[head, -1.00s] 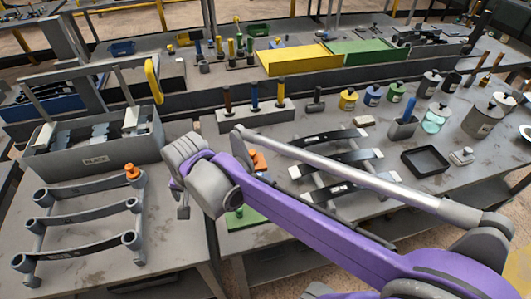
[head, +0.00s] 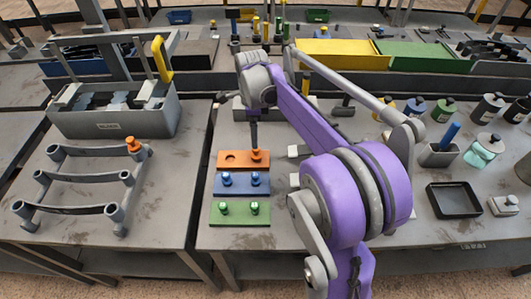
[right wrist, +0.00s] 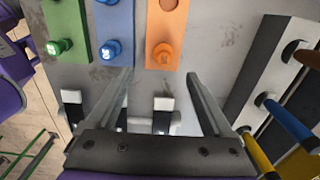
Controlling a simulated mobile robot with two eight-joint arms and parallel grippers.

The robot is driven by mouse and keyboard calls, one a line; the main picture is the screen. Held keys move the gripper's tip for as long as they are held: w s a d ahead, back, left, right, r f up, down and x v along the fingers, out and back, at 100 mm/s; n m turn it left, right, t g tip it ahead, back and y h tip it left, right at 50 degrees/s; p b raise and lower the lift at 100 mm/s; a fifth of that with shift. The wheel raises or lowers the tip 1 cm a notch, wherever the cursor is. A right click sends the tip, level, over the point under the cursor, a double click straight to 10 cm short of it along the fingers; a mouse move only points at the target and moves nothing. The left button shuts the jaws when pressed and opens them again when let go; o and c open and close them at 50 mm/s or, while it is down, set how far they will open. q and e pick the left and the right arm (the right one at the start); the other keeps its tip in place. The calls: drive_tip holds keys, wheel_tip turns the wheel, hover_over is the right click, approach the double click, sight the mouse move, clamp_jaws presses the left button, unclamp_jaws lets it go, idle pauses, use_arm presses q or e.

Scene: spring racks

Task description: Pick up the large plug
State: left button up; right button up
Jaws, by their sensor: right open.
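An orange plug (head: 256,156) stands upright in the orange board (head: 238,165), beside an empty hole. Blue plugs (head: 227,179) stand in the blue board and green plugs (head: 224,208) in the green board. Another orange plug (head: 132,145) sits on the black-strip rack at left. Which plug counts as large I cannot tell for sure. My right gripper (right wrist: 159,76) is open and empty. In the right wrist view the orange plug (right wrist: 163,53) lies just ahead, between the lines of the fingers, apart from them. My left gripper is out of view.
The spring rack (head: 75,178) stands at left, with a grey bin (head: 120,120) behind it. In the right wrist view a white block with coloured-handled tools (right wrist: 255,85) stands close on the right. A black tray (head: 455,200) and jars are at right.

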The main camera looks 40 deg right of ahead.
sight(256, 151)
wheel_tip(256, 151, down, 5)
drive_tip(key=shift+w+a+r, duration=0.1)
drive_tip(key=shift+w+a, duration=0.05)
drive_tip(key=shift+w+d+f, duration=0.1)
drive_tip(key=shift+d+f, duration=0.1)
drive_tip(key=shift+f, duration=1.3)
drive_tip(key=shift+w+d+f, duration=0.1)
drive_tip(key=shift+d+f, duration=0.05)
drive_tip(key=shift+f, duration=1.3)
drive_tip(key=c, duration=1.2)
